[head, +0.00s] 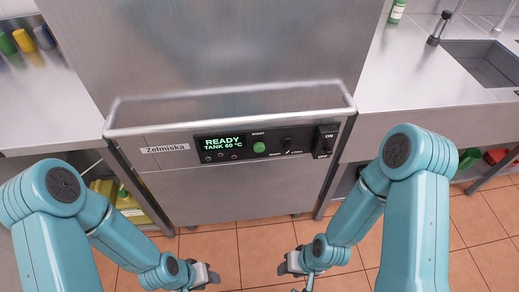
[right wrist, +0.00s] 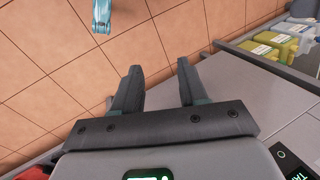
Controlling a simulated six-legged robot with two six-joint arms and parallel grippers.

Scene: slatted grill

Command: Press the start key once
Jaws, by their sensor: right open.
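The start key is a round green button (head: 259,147) under the word START on the black control panel (head: 222,157) of a steel machine. The panel's display reads READY, TANK 60 °C. My right gripper (head: 287,265) hangs low in front of the machine, below and right of the key, apart from it. In the right wrist view its two fingers (right wrist: 157,70) are spread with nothing between them; the start key does not show there. My left gripper (head: 210,275) is low, below and left of the key; its jaw opening is too small to tell.
A black ON/OFF switch (head: 326,141) and a dark knob (head: 288,144) sit right of the key. A steel rail (head: 230,118) juts out above the panel. Counters flank the machine, with a sink (head: 484,62) at right. Yellow containers (head: 108,190) stand below left.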

